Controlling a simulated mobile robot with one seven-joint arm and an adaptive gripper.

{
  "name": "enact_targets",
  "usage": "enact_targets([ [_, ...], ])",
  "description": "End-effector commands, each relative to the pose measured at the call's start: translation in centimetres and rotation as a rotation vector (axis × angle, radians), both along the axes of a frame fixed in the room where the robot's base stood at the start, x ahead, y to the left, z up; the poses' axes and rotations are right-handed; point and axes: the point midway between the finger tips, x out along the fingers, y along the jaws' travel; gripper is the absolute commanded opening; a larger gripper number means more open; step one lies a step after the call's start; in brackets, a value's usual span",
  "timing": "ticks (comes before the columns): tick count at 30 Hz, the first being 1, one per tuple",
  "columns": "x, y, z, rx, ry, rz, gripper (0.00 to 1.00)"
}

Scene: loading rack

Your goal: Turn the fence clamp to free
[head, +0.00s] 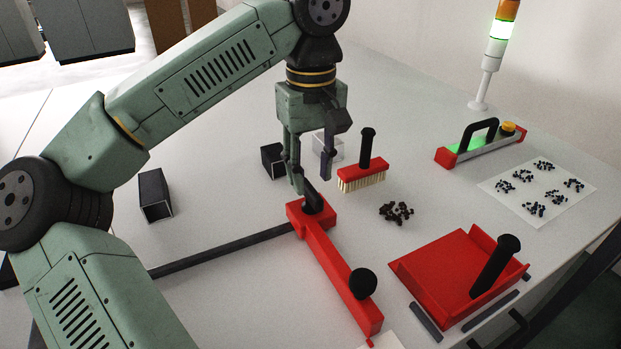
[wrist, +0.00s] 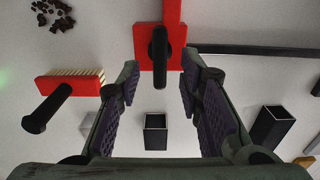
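The red fence (head: 338,268) lies on the table with a round black knob (head: 362,283) at its near end. The fence clamp is a black lever (head: 313,203) on the red block at the far end. In the wrist view the lever (wrist: 158,46) lies along the picture's vertical, in line with the red bar (wrist: 172,9). My gripper (head: 312,182) points down just above the block. Whether a finger touches the lever cannot be told.
A red brush (head: 362,176) stands right of my gripper, with dark crumbs (head: 396,212) nearby. A red dustpan (head: 450,270) lies at the right. Open black boxes (head: 154,193) (head: 272,160) stand left and behind. A black rail (head: 220,251) runs left from the fence.

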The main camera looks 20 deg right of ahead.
Motion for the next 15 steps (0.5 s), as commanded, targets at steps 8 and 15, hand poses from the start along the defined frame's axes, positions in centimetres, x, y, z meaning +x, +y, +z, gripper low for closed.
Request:
enact_targets([
  [8, 0.0, 0.0, -2.6, 0.000, 0.001, 0.002, 0.33],
  [15, 0.0, 0.0, -2.8, 0.000, 0.000, 0.002, 0.33],
])
